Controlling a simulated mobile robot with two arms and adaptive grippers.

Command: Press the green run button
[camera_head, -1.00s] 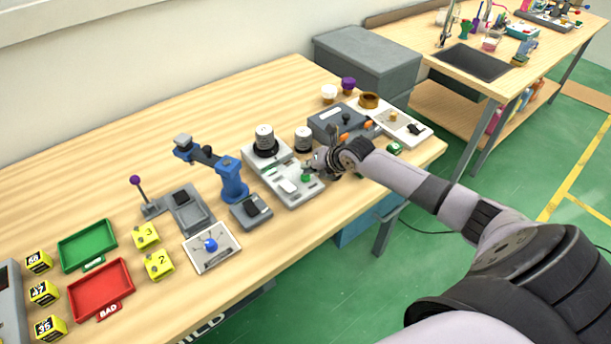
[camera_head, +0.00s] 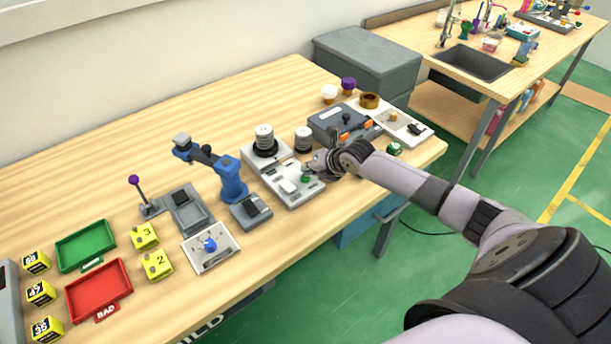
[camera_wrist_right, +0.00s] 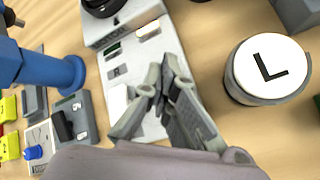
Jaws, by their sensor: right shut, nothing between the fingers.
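The green run button (camera_head: 306,179) is a small round green knob on a pale grey machine panel (camera_head: 289,187) at the table's middle. My right gripper (camera_head: 312,167) is shut and empty, with its fingertips close above the button. I cannot tell whether they touch it. In the right wrist view, the shut fingertips (camera_wrist_right: 160,86) are over the pale panel (camera_wrist_right: 134,70), and the button is hidden behind them. A white rocker-like block (camera_head: 288,187) sits left of the button. My left gripper is not in view.
A weight-like grey cylinder (camera_head: 303,139) stands just behind my right gripper; its L-marked top (camera_wrist_right: 268,66) shows in the wrist view. A blue robot arm model (camera_head: 231,178) stands left of the panel. A grey machine (camera_head: 337,122) stands behind right. Bare table lies in front.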

